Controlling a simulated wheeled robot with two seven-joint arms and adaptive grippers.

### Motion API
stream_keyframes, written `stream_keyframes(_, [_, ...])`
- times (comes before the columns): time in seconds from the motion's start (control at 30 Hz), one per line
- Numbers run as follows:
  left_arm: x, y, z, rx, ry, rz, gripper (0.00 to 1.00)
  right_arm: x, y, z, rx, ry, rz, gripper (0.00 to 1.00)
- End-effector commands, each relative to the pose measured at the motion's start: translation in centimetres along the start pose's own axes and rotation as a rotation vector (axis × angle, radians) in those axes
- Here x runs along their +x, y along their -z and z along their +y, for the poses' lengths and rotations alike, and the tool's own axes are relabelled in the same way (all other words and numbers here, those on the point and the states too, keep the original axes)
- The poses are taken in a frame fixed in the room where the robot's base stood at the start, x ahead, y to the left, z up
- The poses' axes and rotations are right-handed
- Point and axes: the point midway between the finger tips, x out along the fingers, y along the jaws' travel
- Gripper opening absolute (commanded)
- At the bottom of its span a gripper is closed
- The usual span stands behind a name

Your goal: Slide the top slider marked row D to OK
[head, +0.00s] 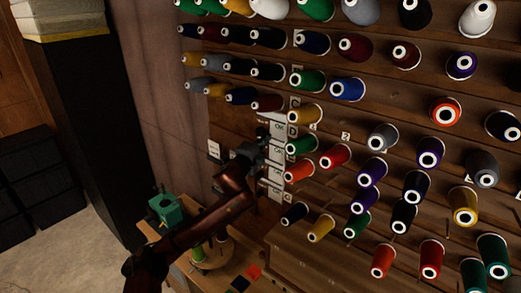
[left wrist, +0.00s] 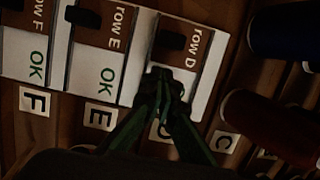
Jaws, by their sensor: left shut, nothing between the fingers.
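In the left wrist view the row D slider panel (left wrist: 207,75) has a brown upper part with the words "row D" and a white strip beside and below it. Its dark knob (left wrist: 172,42) sits on the brown part, beside the label. My left gripper (left wrist: 165,78) is shut and empty, its tips in front of the panel's lower white part, just below the knob. I cannot tell whether they touch the panel. The gripper hides the place of the OK mark. In the head view my left gripper (head: 262,145) is by the column of white panels (head: 278,150). My right gripper is not in view.
The row E panel (left wrist: 94,80) and row F panel (left wrist: 24,65) stand left of row D, each with a green OK. Thread spools (head: 305,170) stick out of the wall close to the right of the panels. A bench with a green object (head: 165,210) stands below.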

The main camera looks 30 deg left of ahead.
Motion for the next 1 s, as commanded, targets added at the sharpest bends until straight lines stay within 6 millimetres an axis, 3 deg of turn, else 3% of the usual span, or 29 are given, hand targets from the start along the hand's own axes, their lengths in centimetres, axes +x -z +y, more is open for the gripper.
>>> stream_keyframes(0.03, [-0.2,1.4,-0.3,-0.001,0.001,0.007,0.00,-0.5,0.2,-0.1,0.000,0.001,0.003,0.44])
stream_keyframes(0.3, [-6.4,1.2,0.2,0.003,0.002,0.003,0.00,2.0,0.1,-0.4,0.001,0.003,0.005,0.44])
stream_keyframes(0.5, [-9.3,1.1,0.1,0.002,0.001,0.002,0.00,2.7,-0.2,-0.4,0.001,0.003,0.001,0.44])
stream_keyframes(0.7, [-10.3,1.1,-0.1,0.000,0.001,0.001,0.00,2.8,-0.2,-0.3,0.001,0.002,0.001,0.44])
stream_keyframes(1.0, [-10.2,1.1,-0.1,0.000,0.001,0.002,0.00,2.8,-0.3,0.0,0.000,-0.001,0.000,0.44])
